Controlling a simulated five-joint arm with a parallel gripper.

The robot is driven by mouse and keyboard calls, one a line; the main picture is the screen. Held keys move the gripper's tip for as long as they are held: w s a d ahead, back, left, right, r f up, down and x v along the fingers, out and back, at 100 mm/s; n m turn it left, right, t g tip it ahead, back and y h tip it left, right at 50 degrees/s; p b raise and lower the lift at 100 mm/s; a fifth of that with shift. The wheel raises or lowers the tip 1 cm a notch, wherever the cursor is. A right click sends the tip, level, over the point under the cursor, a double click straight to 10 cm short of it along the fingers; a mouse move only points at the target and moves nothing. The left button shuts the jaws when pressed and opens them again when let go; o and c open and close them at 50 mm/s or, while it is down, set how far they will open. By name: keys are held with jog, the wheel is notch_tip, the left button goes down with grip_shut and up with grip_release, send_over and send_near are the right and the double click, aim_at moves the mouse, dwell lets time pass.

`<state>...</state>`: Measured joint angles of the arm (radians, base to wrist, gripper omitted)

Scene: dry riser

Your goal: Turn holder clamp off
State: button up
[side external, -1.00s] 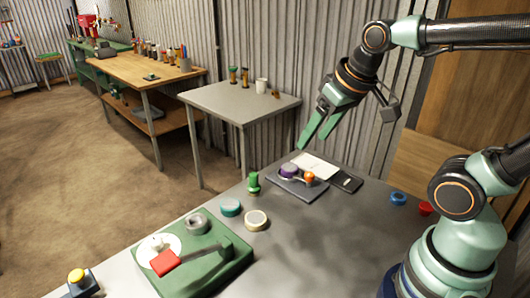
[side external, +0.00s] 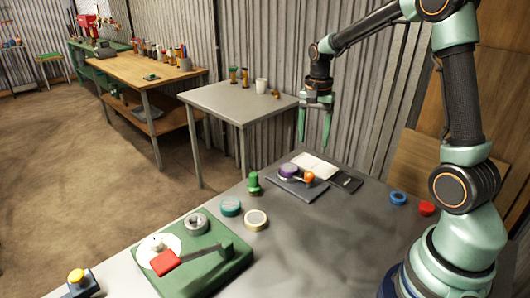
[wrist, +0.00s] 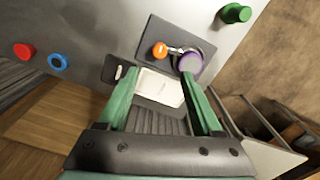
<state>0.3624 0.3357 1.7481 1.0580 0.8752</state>
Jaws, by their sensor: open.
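No part is clearly labelled as the holder clamp. A dark plate (side external: 283,186) at the back of the grey bench carries a purple round piece (side external: 289,171) and an orange knob (side external: 309,177) joined by a short metal arm. In the wrist view, the purple piece (wrist: 190,63) and orange knob (wrist: 160,50) lie just beyond my fingertips. A white panel (side external: 318,165) is behind the plate, and a dark box (side external: 346,181) with a small pale lever (wrist: 121,72) is beside it. My gripper (side external: 314,142) is open and empty, pointing down above and behind these parts, touching nothing.
A green peg (side external: 253,183), teal roll (side external: 230,207), cream roll (side external: 256,220), blue ring (side external: 398,198) and red piece (side external: 427,208) lie around. The bench's middle is clear.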

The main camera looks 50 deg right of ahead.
aim_at(310, 174)
notch_tip(310, 174, down, 12)
jog(key=shift+r, duration=0.1)
dwell(0.4)
grip_shut()
